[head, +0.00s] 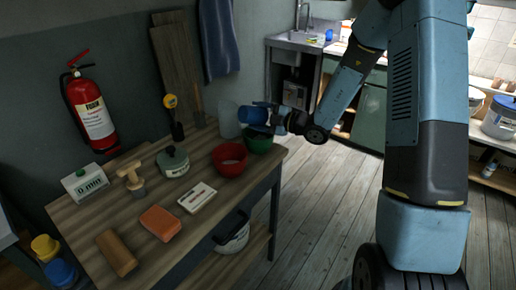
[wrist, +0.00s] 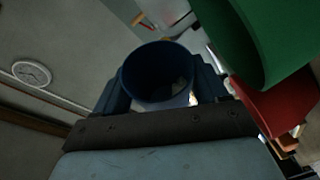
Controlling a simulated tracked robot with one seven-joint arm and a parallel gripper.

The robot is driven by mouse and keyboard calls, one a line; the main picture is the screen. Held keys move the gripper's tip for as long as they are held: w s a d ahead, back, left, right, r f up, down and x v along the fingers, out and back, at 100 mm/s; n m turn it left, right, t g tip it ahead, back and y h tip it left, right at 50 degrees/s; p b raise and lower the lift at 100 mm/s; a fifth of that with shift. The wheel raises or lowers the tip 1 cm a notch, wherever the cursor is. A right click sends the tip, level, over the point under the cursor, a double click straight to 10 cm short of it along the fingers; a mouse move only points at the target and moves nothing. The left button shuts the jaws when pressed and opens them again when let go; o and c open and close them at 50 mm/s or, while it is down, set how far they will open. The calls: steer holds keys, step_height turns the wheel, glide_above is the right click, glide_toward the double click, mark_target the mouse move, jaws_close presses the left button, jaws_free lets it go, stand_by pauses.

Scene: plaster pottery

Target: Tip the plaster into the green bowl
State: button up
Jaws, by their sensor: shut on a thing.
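My gripper (head: 266,114) is shut on a blue cup (head: 251,116), which is held tipped well over on its side above the table's far right corner. The green bowl (head: 260,141) stands right below and beside the cup. In the wrist view the cup (wrist: 137,84) sits between my fingers, its round mouth in view, with a pale patch low inside. I cannot tell if that patch is plaster. The green bowl (wrist: 268,40) fills the upper right there. The inside of the bowl is mostly hidden in the head view.
A red bowl (head: 230,159) stands close to the green bowl, and a clear grey jug (head: 228,123) is behind.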

steer(key=shift+w+d+m+y, duration=0.15)
steer(key=shift+d+m+y, duration=0.05)
steer(key=shift+m, duration=0.35)
steer(key=shift+w+d+m+y, duration=0.1)
steer(key=shift+d+m+y, duration=0.1)
steer(key=shift+m, duration=0.35)
stand_by(2.5)
steer(key=n, duration=0.2)
steer(key=s+a+n+h, duration=0.1)
steer(key=shift+a+n+h, duration=0.25)
steer(key=shift+n+h, duration=0.05)
steer(key=shift+n, duration=0.1)
steer(key=shift+s+a+f+n+h, duration=0.1)
steer(key=shift+s+a+n+h, duration=0.15)
steer(key=shift+n+h, duration=0.4)
steer(key=shift+w, duration=0.1)
steer(key=shift+n, duration=0.25)
